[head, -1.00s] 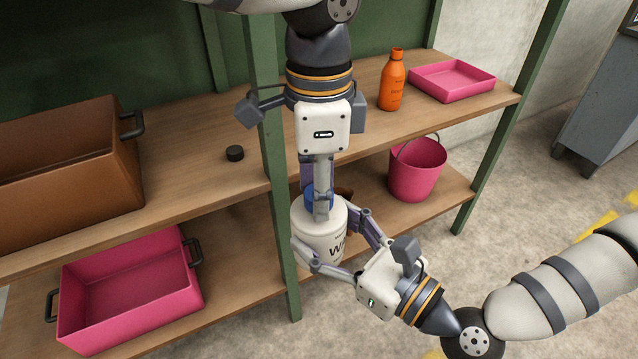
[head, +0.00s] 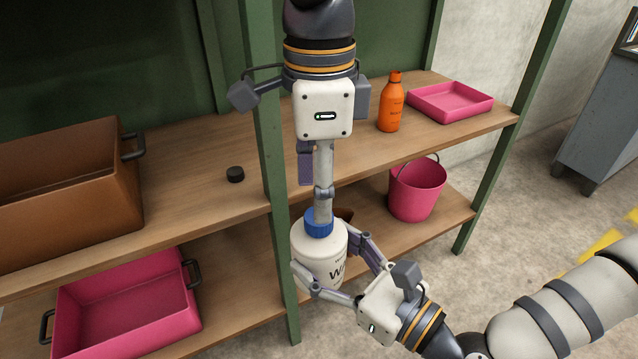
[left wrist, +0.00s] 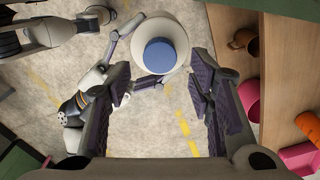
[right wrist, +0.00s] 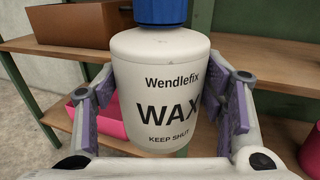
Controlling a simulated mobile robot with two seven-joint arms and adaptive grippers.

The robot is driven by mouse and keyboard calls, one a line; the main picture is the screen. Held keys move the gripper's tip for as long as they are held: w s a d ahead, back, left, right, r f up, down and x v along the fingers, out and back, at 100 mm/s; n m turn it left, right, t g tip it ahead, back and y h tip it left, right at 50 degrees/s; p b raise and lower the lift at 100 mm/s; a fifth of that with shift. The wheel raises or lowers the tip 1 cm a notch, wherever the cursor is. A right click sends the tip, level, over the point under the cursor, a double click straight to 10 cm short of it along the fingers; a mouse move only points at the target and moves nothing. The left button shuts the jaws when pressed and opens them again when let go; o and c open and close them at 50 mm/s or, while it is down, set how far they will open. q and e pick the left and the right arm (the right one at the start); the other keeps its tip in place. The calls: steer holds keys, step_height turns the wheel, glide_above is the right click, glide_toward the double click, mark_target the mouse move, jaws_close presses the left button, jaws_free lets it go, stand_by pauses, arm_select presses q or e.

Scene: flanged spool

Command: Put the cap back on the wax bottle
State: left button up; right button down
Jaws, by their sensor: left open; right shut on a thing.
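The wax bottle (head: 318,262) is white with a "WAX" label and stands upright in my right gripper (head: 332,264), in front of the shelf. In the right wrist view the fingers press on both sides of the bottle (right wrist: 165,95). The blue cap (head: 318,223) sits on the bottle's neck and looks level; its lower part also shows in the right wrist view (right wrist: 160,10). My left gripper (head: 316,188) is above the cap, pointing down. In the left wrist view its fingers are spread and empty, with the cap (left wrist: 160,53) beyond them.
A green shelf post (head: 272,170) stands just left of the bottle. The upper shelf holds a brown crate (head: 70,200), a black disc (head: 235,174), an orange bottle (head: 390,105) and a pink tray (head: 450,101). Below are a pink bucket (head: 417,190) and a pink crate (head: 125,310).

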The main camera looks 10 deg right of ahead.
mark_target(319, 254)
arm_select(q)
step_height(319, 254, up, 3)
steer(key=n, duration=0.6)
steer(key=shift+f, duration=0.2)
steer(key=n, duration=0.1)
steer(key=r+n, duration=0.1)
steer(key=shift+n, duration=0.4)
steer(key=shift+f, duration=0.15)
step_height(319, 254, down, 8)
steer(key=shift+r, duration=0.1)
steer(key=shift+c, duration=0.6)
jaws_close()
